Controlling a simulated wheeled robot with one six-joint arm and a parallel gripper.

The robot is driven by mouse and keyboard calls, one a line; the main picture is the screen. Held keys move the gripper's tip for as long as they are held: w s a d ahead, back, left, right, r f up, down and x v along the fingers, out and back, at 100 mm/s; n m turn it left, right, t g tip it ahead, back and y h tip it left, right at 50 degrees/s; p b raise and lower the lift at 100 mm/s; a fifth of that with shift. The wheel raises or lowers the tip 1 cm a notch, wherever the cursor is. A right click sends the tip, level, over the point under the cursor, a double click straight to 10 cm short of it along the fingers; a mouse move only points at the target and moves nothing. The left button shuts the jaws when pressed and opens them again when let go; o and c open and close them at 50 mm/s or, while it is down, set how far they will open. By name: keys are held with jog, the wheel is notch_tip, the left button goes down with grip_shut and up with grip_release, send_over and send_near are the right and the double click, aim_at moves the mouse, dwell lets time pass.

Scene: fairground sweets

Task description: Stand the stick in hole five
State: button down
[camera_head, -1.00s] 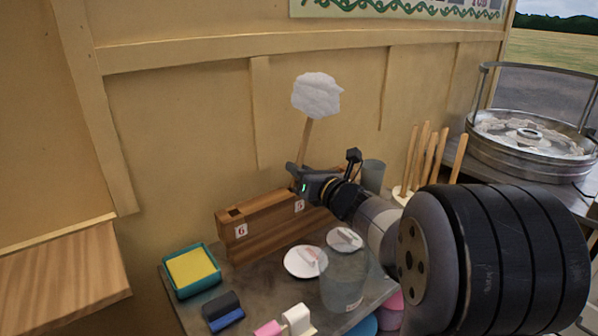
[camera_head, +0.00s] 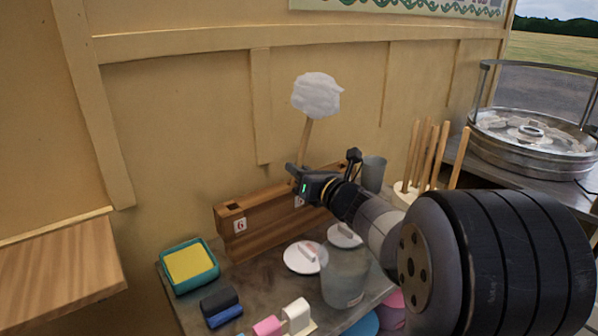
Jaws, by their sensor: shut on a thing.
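A wooden stick (camera_head: 305,137) carries a white puff of candy floss (camera_head: 317,95) at its top. It leans slightly to the right. My gripper (camera_head: 297,177) is shut on the stick's lower part, just above the wooden rack (camera_head: 262,226). The rack has a square hole at its left end, above a label reading 6. A second label (camera_head: 299,201) sits below my gripper and is partly covered. The hole there and the stick's lower end are hidden behind my gripper, so I cannot tell whether the stick is in the hole.
A teal tub with a yellow sponge (camera_head: 188,265) stands left of the rack. White lids (camera_head: 305,257) and a clear container (camera_head: 345,278) stand in front. Bare upright sticks (camera_head: 428,155) stand right, near a metal floss machine (camera_head: 532,150). The wall is close behind.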

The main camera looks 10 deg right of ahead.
aim_at(288, 187)
jog(key=shift+f, duration=0.25)
jog(key=c, duration=1.3)
grip_release()
jog(key=shift+c, duration=0.2)
jog(key=shift+a, duration=0.1)
jog(key=shift+s+a+b, duration=0.3)
jog(key=shift+a+b, duration=0.35)
jog(key=shift+b, duration=0.15)
jog(key=shift+s+a, duration=0.1)
jog(key=shift+a, duration=0.15)
jog(key=shift+s+a+b, duration=0.15)
jog(key=shift+a+b, duration=0.2)
jog(key=shift+b, duration=0.15)
jog(key=shift+a, duration=0.1)
